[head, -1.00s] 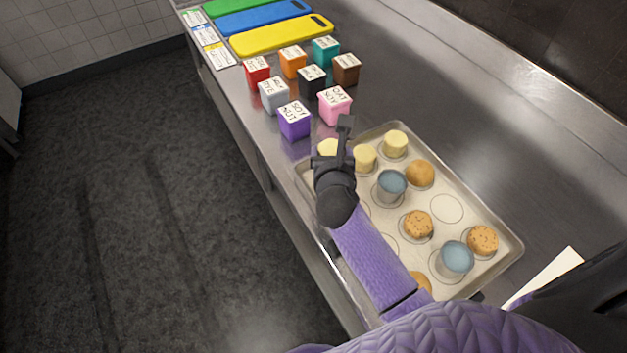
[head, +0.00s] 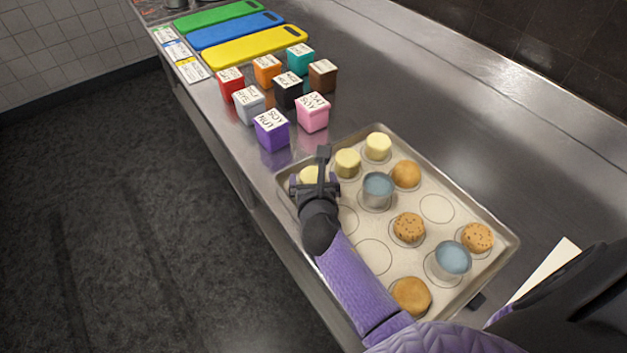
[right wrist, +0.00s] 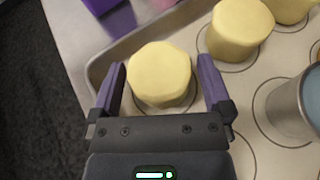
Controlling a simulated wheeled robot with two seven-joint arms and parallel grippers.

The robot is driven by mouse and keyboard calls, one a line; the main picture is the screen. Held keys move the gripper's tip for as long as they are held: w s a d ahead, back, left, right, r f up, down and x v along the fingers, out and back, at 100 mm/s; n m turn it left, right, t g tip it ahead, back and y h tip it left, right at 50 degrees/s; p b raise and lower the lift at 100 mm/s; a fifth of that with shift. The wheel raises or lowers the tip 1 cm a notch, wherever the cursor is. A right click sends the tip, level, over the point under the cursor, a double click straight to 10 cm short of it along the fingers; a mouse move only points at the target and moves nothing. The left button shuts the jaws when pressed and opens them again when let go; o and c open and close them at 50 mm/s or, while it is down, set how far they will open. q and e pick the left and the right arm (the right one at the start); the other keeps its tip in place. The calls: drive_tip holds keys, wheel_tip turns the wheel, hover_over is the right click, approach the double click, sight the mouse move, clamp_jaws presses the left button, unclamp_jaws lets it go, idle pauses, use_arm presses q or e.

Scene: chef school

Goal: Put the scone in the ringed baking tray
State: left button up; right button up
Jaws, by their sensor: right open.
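The ringed baking tray (head: 480,285) lies on the steel counter, with dark rings marked on its pale sheet. A pale yellow, round scone-like piece (right wrist: 160,73) stands upright in the tray's left corner; it is partly hidden in the head view (head: 309,174). My right gripper (right wrist: 162,78) is open, with one finger on each side of this piece. I see gaps beside the fingers, so it does not look clamped. The right gripper also shows over that corner in the head view (head: 316,186). My left gripper is not in view.
Also in the tray are two more pale yellow pieces (head: 347,162), smooth brown buns (head: 411,295), speckled pieces (head: 409,226) and two blue-topped metal cups (head: 377,186). Some rings are empty (head: 437,208). Labelled boxes (head: 271,131) and cutting boards (head: 254,47) stand beyond.

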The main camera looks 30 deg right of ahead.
drive_tip(key=shift+s+r, duration=0.15)
drive_tip(key=shift+r, duration=0.1)
drive_tip(key=p+v, duration=0.3)
drive_tip(key=v, duration=0.8)
drive_tip(key=shift+s+a+p, duration=0.2)
drive_tip(key=shift+s+p, duration=0.1)
